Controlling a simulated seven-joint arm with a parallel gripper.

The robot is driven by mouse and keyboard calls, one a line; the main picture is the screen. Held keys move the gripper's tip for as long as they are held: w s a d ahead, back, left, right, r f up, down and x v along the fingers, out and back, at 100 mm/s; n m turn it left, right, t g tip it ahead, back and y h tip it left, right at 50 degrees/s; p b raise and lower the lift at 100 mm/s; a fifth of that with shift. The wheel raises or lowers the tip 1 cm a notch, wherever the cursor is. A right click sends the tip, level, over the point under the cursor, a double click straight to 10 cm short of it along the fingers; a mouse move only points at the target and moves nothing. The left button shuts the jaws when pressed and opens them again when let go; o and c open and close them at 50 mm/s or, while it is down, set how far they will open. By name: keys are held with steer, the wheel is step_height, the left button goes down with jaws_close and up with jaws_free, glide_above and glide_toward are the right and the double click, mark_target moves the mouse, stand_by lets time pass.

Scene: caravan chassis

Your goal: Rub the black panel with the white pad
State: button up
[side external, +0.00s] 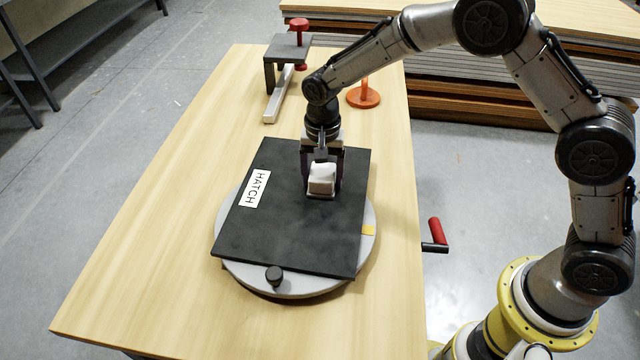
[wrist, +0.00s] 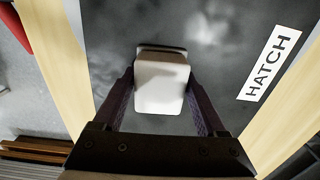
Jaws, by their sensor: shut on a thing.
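The black panel (side external: 300,232) lies flat on a round grey turntable (side external: 226,232) on the wooden table and carries a white HATCH label (side external: 255,188). In the wrist view, the panel (wrist: 215,75) shows cloudy pale smudges above the pad. My gripper (side external: 322,180) points down over the panel's upper right part. It is shut on the white pad (side external: 321,180), with one finger on each side. The pad also shows between the fingers in the wrist view (wrist: 160,85). Its underside is at or very near the panel; I cannot tell whether it touches.
A grey clamp stand with a red knob (side external: 298,25) stands at the table's far left. An orange round-based object (side external: 363,96) is behind my arm. A red-handled crank (side external: 436,232) sticks out at the right edge. A black knob (side external: 274,276) is at the turntable's front.

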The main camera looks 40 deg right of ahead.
steer(key=shift+w+d, duration=1.05)
steer(key=shift+d, duration=0.15)
steer(key=shift+r, duration=4.1)
steer(key=shift+f, duration=0.1)
